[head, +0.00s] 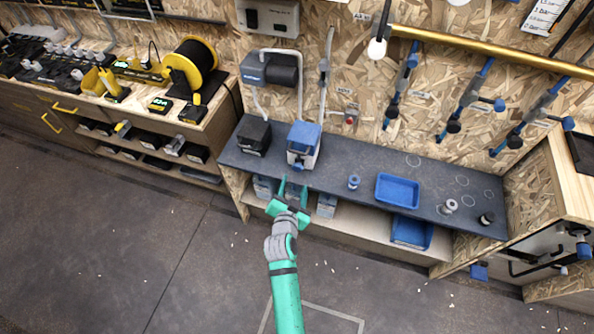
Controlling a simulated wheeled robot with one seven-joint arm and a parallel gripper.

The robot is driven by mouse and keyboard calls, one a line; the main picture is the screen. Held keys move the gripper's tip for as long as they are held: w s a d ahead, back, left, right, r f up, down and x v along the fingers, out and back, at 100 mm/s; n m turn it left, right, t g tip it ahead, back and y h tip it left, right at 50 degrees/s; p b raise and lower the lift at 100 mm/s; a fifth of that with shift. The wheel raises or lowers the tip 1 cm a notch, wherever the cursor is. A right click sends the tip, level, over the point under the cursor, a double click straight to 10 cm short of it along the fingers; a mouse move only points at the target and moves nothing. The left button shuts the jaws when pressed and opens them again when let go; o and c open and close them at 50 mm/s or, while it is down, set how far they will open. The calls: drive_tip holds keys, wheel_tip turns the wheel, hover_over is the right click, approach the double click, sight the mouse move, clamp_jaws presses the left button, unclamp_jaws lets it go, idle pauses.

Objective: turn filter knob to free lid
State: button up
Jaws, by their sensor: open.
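A white filter box with a blue lid (305,134) stands on the dark bench top, left of its middle. A small blue knob (298,164) shows low on its front face. The lid appears to be down on the box. My teal gripper (293,186) is open and empty, at the bench's front edge, just below the knob in the picture and apart from it. The knob's angle is too small to tell.
A black box (254,134) stands close to the left of the filter. To the right on the bench are a small blue-and-white part (353,182), a blue tray (397,192) and two small spools. Grey containers (326,205) sit on the shelf below.

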sight(297, 169)
drive_tip(key=x, duration=0.9)
drive_tip(key=c, duration=1)
